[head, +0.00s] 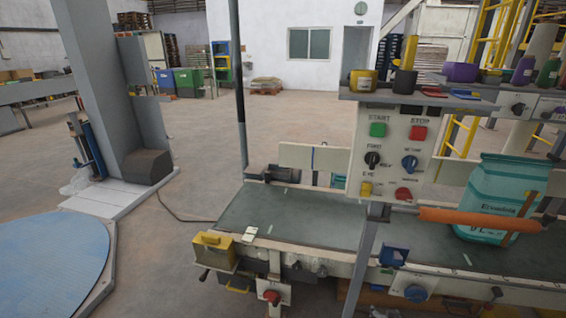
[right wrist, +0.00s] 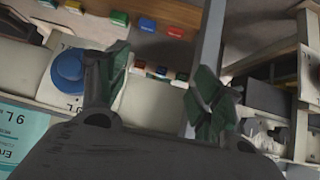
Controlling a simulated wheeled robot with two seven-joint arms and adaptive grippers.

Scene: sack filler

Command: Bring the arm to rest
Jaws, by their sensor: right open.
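My right gripper (right wrist: 165,80) shows in the right wrist view, its two dark fingers with green pads spread apart and nothing between them. A large round blue button (right wrist: 70,65) on a pale housing lies just left of the left finger; I cannot tell whether they touch. I cannot make out either gripper in the head view. My left gripper is not in view.
A control panel (head: 368,160) with coloured buttons and knobs stands above the conveyor (head: 290,222). A teal sack (head: 490,190) stands at the right behind an orange roller (head: 470,219). A blue round platform (head: 50,262) lies at left. Open floor lies beyond.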

